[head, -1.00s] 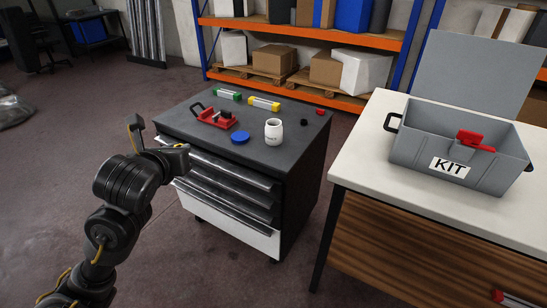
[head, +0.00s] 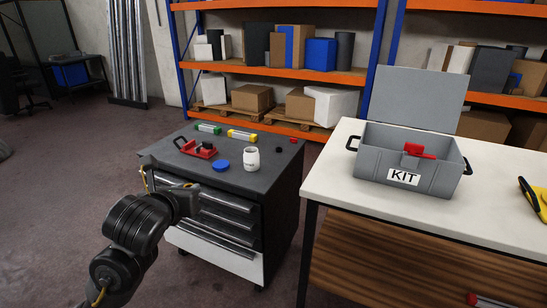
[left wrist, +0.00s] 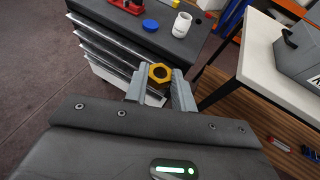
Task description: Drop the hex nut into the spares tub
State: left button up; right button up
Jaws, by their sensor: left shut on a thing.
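The brass-yellow hex nut (left wrist: 159,73) is gripped between the fingertips of my left gripper (left wrist: 160,86) in the left wrist view. In the head view my left gripper (head: 192,187) is in front of the drawer cabinet, near its front top edge, and the nut is too small there to make out clearly. The white tub (head: 251,159), its small label unreadable, stands upright on the cabinet top, beyond the gripper and to its right. It also shows in the left wrist view (left wrist: 182,25). A blue lid (head: 221,166) lies beside it. My right gripper is out of view.
The dark cabinet top (head: 262,183) also holds a red clamp-like tool (head: 199,150), green (head: 208,129) and yellow (head: 242,136) pieces and small red and black bits. A grey KIT box (head: 405,178) stands on the white-topped bench (head: 335,190) to the right.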

aim_at(251, 166)
jog(key=z, duration=0.45)
jog(key=i, duration=1)
jog(key=u, duration=0.35)
